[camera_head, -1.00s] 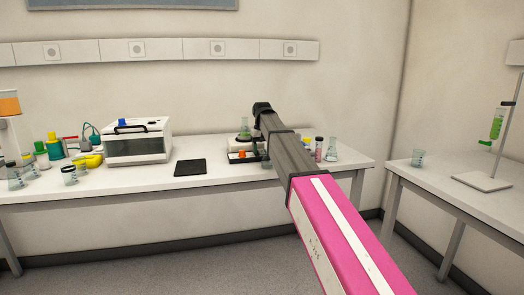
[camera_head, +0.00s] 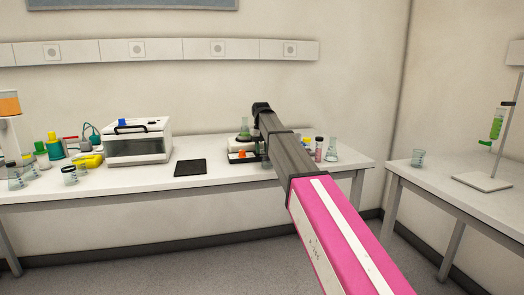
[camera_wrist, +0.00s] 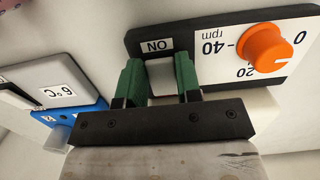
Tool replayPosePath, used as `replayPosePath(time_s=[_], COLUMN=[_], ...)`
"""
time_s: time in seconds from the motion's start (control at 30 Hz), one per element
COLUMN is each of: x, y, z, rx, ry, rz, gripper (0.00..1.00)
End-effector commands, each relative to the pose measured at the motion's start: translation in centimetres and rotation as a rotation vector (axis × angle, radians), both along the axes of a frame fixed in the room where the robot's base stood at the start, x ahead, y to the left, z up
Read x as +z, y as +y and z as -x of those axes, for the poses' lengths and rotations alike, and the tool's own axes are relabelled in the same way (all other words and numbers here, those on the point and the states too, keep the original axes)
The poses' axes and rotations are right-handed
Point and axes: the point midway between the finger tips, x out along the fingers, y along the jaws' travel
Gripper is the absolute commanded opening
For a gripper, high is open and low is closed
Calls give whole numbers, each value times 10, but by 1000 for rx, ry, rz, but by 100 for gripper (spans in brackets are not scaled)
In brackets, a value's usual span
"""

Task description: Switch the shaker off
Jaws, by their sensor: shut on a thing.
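The shaker (camera_head: 233,155) stands on the back table in the head view, with a flask (camera_head: 244,132) on top and an orange knob at its front. In the wrist view its dark panel appears upside down, with the orange knob (camera_wrist: 264,47) beside a white rpm scale. An "ON" label (camera_wrist: 157,45) lies just beyond my fingertips. My gripper (camera_wrist: 159,78) has its two green fingers on either side of a pale grey switch (camera_wrist: 162,80) and is shut on it. In the head view my arm hides the gripper and part of the shaker.
Left of the shaker lie a black flat pad (camera_head: 190,167) and a white lidded box (camera_head: 138,141). Flasks and small bottles (camera_head: 319,149) stand to the right.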

Motion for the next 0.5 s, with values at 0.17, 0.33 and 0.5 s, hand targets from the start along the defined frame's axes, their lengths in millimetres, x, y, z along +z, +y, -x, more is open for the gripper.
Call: replayPosePath(time_s=[0.17,0.33,0.5], x=[0,0,0], y=[0,0,0], z=[0,0,0], rx=[0,0,0], ry=[-3,-3,-4], rz=[-1,-1,-1], gripper=[8,57,57])
